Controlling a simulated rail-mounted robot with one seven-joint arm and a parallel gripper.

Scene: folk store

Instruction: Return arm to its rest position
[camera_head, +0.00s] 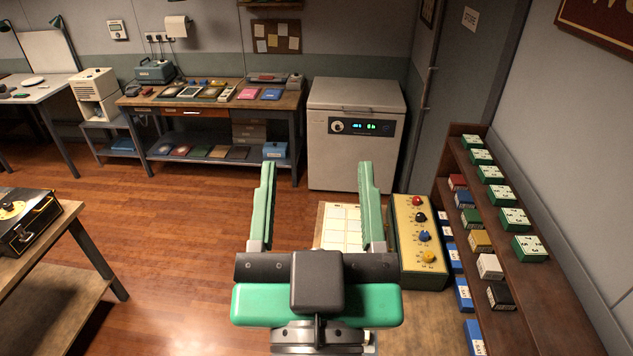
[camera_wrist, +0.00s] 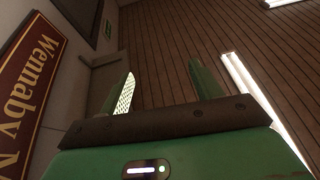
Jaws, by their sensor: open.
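My gripper (camera_head: 316,205) is in the middle of the head view, with its two green fingers spread wide apart and nothing between them. It is held up in front of the camera, over the near end of a bench. In the wrist view my gripper (camera_wrist: 158,90) also shows open and empty, with the wooden ceiling and light strips behind it. The gripper body hides part of a white gridded sheet (camera_head: 341,222) and of the bench below.
A yellow panel with coloured knobs (camera_head: 418,240) stands just right of my gripper. A stepped wooden rack (camera_head: 530,290) with several small boxes is farther right. A grey cabinet (camera_head: 352,150) and a workbench (camera_head: 210,100) stand behind. The floor (camera_head: 180,230) at left is clear.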

